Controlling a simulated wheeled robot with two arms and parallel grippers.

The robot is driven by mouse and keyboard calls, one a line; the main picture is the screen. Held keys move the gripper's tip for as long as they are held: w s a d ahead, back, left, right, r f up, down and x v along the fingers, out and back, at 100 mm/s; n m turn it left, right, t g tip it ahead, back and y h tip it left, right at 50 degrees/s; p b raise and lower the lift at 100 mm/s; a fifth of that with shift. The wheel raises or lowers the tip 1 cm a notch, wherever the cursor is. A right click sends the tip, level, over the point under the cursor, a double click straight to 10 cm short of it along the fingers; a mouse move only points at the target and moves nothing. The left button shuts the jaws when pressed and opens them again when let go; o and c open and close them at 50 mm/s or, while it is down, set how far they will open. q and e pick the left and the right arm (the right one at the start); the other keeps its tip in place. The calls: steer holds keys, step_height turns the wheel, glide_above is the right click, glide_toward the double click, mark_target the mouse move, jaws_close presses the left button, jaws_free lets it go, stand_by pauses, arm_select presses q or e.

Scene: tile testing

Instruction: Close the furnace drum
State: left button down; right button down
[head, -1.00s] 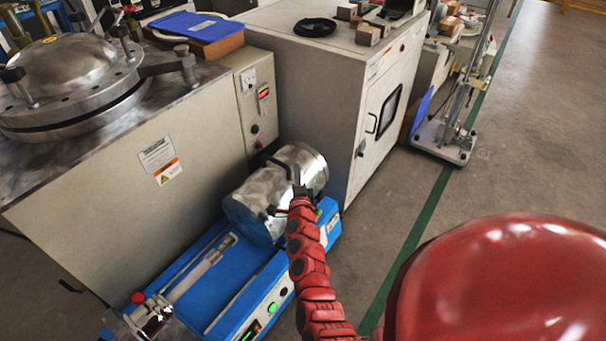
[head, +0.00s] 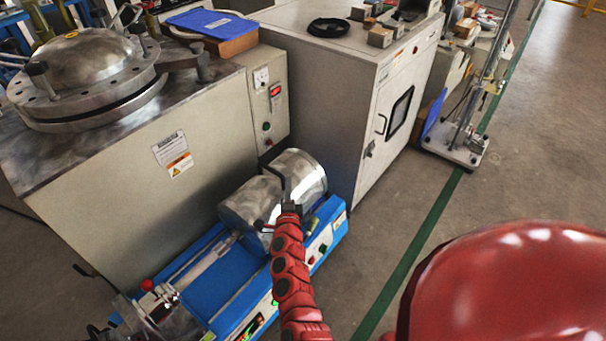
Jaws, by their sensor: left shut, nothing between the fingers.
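The furnace drum, which I take to be the silver metal cylinder (head: 303,174), lies on its side on a blue machine base (head: 228,272) in the head view. A dark bent handle (head: 276,170) stands up at its upper side. My left gripper (head: 289,206) is at the near side of the drum, by the lower end of the handle. It is shut with nothing held. I cannot tell whether it touches the drum. The arm hides part of the drum's front and of the base. My right gripper is not in view.
A grey cabinet with a domed metal vessel (head: 85,75) stands left of the drum. A white cabinet (head: 345,90) with a windowed door stands behind it. A metal stand (head: 465,145) is further right. The floor right of the green line (head: 410,250) is open.

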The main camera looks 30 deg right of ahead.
steer(key=s+a, duration=0.4)
steer(key=a, duration=0.6)
steer(key=s+a+p, duration=0.1)
steer(key=s+a, duration=0.2)
steer(key=a, duration=0.7)
steer(key=shift+s+p, duration=0.3)
steer(key=shift+s, duration=0.1)
steer(key=shift+f, duration=0.1)
